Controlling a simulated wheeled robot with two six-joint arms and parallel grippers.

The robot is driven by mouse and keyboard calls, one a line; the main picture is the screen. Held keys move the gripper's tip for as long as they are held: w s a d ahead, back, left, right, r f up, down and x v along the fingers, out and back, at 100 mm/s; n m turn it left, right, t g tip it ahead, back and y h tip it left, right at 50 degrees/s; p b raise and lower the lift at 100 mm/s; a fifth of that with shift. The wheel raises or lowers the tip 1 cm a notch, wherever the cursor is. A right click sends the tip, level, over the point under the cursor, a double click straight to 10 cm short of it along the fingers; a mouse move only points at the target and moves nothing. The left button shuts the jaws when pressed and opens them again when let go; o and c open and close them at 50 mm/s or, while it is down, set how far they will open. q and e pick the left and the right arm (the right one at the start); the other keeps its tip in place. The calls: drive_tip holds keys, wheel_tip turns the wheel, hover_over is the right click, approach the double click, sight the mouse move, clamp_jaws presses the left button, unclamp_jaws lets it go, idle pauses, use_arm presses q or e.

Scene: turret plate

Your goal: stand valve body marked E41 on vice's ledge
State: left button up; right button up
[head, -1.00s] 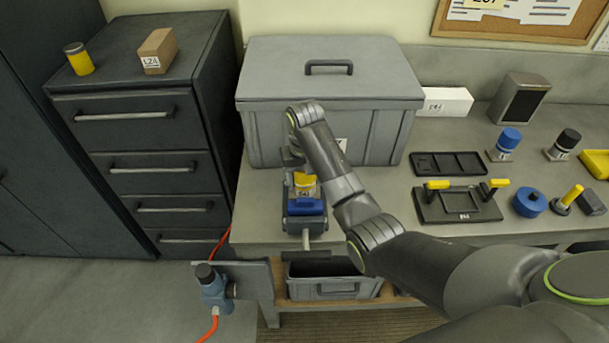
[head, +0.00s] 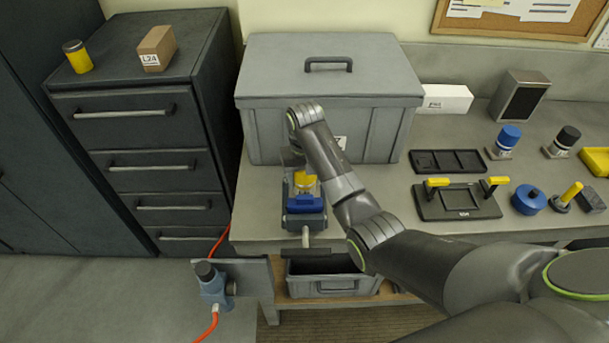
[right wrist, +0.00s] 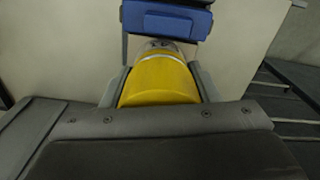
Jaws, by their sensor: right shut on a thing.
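The yellow valve body (head: 304,182) is at the blue-jawed vice (head: 305,222), just behind its blue jaw (head: 304,203). In the right wrist view it is a yellow cylinder (right wrist: 160,82) with a pale band, and the blue jaw (right wrist: 166,22) lies just beyond it. My right gripper (right wrist: 160,90) is shut on it, one finger on each side. In the head view the wrist partly covers the gripper. No marking on the part is readable now. Its underside is hidden, so I cannot tell whether it touches the ledge. My left gripper is not in view.
A large grey toolbox (head: 335,80) stands close behind the vice. A black tray (head: 448,163), a frame with yellow handles (head: 458,202) and a blue round part (head: 529,200) are on the bench to the right. Drawers (head: 150,130) stand left.

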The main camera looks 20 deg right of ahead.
drive_tip(key=shift+f, duration=0.3)
idle(0.7)
drive_tip(key=o, duration=1.6)
drive_tip(key=shift+c, duration=0.2)
drive_tip(key=shift+o, duration=0.3)
drive_tip(key=shift+s, duration=0.1)
